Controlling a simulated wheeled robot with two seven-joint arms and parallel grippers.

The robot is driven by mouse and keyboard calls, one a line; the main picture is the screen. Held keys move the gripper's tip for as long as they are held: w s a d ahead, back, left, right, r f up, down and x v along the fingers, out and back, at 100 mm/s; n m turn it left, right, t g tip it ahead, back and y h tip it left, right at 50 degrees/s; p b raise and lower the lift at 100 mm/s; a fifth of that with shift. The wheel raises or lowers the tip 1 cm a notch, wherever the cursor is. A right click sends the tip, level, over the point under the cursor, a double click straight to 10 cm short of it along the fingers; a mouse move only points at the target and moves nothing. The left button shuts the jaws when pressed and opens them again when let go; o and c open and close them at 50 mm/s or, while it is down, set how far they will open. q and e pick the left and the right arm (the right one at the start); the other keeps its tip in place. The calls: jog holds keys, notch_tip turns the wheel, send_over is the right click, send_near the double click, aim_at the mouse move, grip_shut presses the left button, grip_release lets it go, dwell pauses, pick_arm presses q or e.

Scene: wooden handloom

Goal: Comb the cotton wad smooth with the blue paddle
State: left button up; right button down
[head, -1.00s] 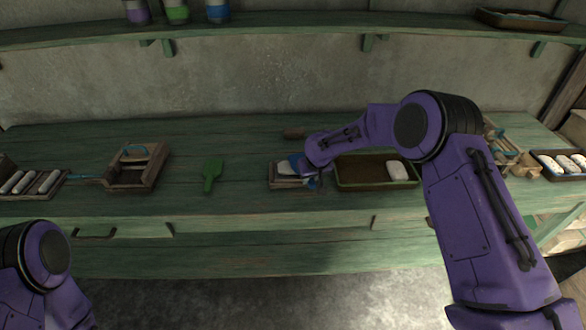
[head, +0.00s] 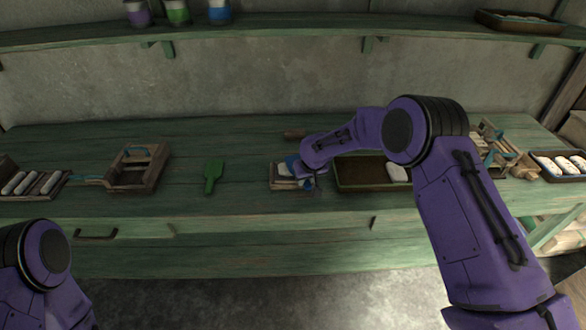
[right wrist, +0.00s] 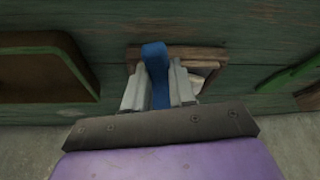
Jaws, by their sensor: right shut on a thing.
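The blue paddle (right wrist: 157,75) is gripped between the two grey fingers of my right gripper (right wrist: 159,88) in the right wrist view. In the head view the paddle (head: 293,163) shows as a small blue patch over a small wooden block or frame (head: 280,186). The white cotton wad (head: 285,171) lies on that wooden piece, partly covered by the paddle and gripper. A pale bit of it also shows beside the fingers in the right wrist view. I cannot tell whether the paddle touches the cotton. My left arm is at the lower left of the head view, its gripper out of frame.
A green paddle (head: 213,176) lies left of the wooden piece. A green-rimmed tray (head: 360,187) with a white wad (head: 397,173) stands just right. A wooden box (head: 133,180) and a tray of white rolls (head: 60,190) are at left.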

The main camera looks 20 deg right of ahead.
jog(key=shift+s+d, duration=0.25)
jog(key=shift+d, duration=0.65)
jog(key=shift+w+a, duration=0.25)
jog(key=shift+a, duration=0.6)
jog(key=shift+w+a, duration=0.2)
jog(key=shift+a, duration=0.6)
jog(key=shift+w+a, duration=0.25)
jog(key=shift+a, duration=0.6)
jog(key=shift+d, duration=0.1)
jog(key=shift+s+d+r, duration=0.1)
jog(key=shift+d, duration=0.2)
jog(key=shift+s+d+p, duration=0.2)
jog(key=shift+d, duration=0.5)
jog(key=shift+s+d+p, duration=0.25)
jog(key=shift+d, duration=0.45)
jog(key=shift+s+d+p, duration=0.2)
jog(key=shift+d, duration=0.5)
